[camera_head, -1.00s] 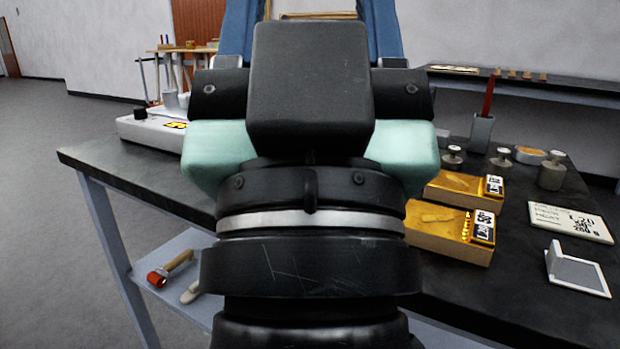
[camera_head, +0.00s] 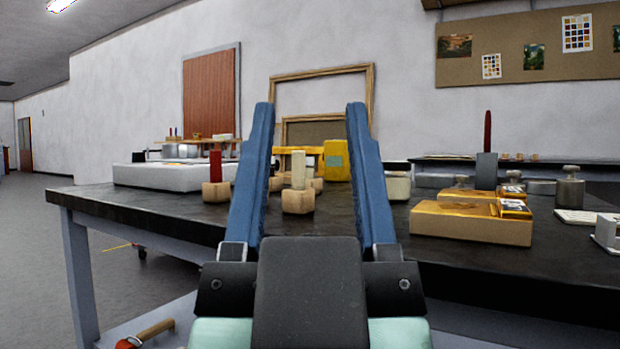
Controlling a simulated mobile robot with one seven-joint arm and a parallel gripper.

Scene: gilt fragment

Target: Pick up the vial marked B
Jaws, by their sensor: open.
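No letter B is readable, so I cannot tell which thing is the vial marked B. A pale upright piece (camera_head: 298,168) stands in a wooden block (camera_head: 298,201) on the dark table, between my fingers in the picture. A red upright piece (camera_head: 215,165) stands in another wooden block (camera_head: 216,192), left of my left finger. My gripper (camera_head: 311,107) is open, its two blue fingers pointing up and away, with nothing held. More wooden blocks behind the pale piece are partly hidden.
The dark table (camera_head: 130,205) also bears a white flat device (camera_head: 165,174), a yellow box (camera_head: 337,160), a small pale jar (camera_head: 398,186) and gold boxes (camera_head: 470,222) at right. Metal weights (camera_head: 570,190) and a grey holder (camera_head: 487,168) stand behind those. Bare tabletop lies at the left front.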

